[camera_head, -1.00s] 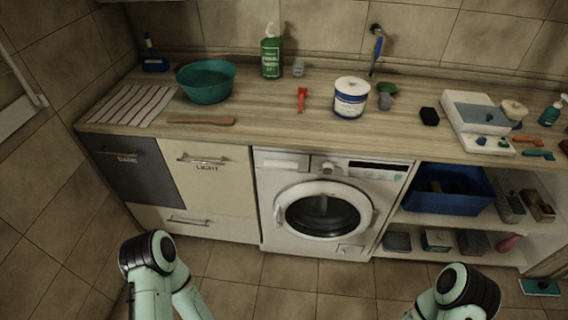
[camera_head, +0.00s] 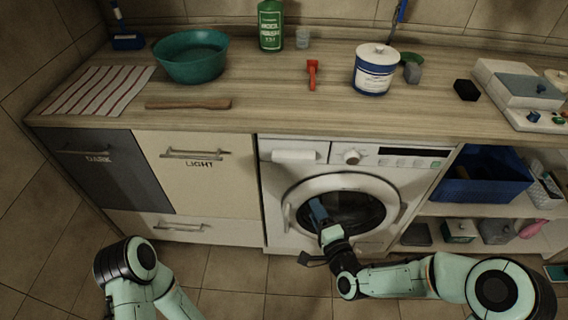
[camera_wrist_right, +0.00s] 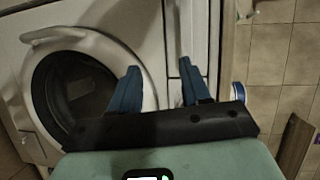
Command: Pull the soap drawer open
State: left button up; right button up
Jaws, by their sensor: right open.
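The soap drawer (camera_head: 295,153) is the pale front at the upper left of the white washing machine (camera_head: 275,205), left of the round dial. It looks shut, flush with the panel. My right gripper (camera_head: 317,213) is in front of the round door (camera_head: 365,212), below the soap drawer and apart from it. In the right wrist view its blue fingers (camera_wrist_right: 158,80) are spread with nothing between them, and the machine's panel edge lies beyond them. The drawer is hard to make out there. Only part of my left arm shows at the lower left; its gripper is out of view.
The wooden worktop (camera_head: 250,115) overhangs just above the drawer. On it stand a white-and-blue tub (camera_head: 374,72), a red tool (camera_head: 312,74) and a teal basin (camera_head: 191,58). Laundry fronts (camera_head: 200,185) adjoin on the left, shelves with a blue bin (camera_head: 485,188) on the right.

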aim_at(294, 162)
pick_arm(q)
jog(key=shift+w+a+f+t+b, duration=0.15)
jog(key=shift+w+a+f+b, duration=0.2)
jog(key=shift+w+f, duration=0.25)
jog(key=shift+w+a+f+t+b, duration=0.15)
jog(key=shift+w+a+f+b, duration=0.15)
jog(key=shift+w+f, duration=0.25)
pick_arm(e)
jog(key=shift+m+t+y, duration=0.3)
jog(key=shift+m+t, duration=0.1)
jog(key=shift+t, duration=0.3)
jog(key=r+x, duration=0.1)
jog(key=x, duration=0.4)
jog(key=r+x, duration=0.1)
jog(key=x, duration=0.4)
jog(key=r+x, duration=0.1)
jog(key=x, duration=0.4)
jog(key=shift+a, duration=0.2)
pick_arm(q)
jog(key=shift+r, duration=0.1)
pick_arm(e)
grip_shut()
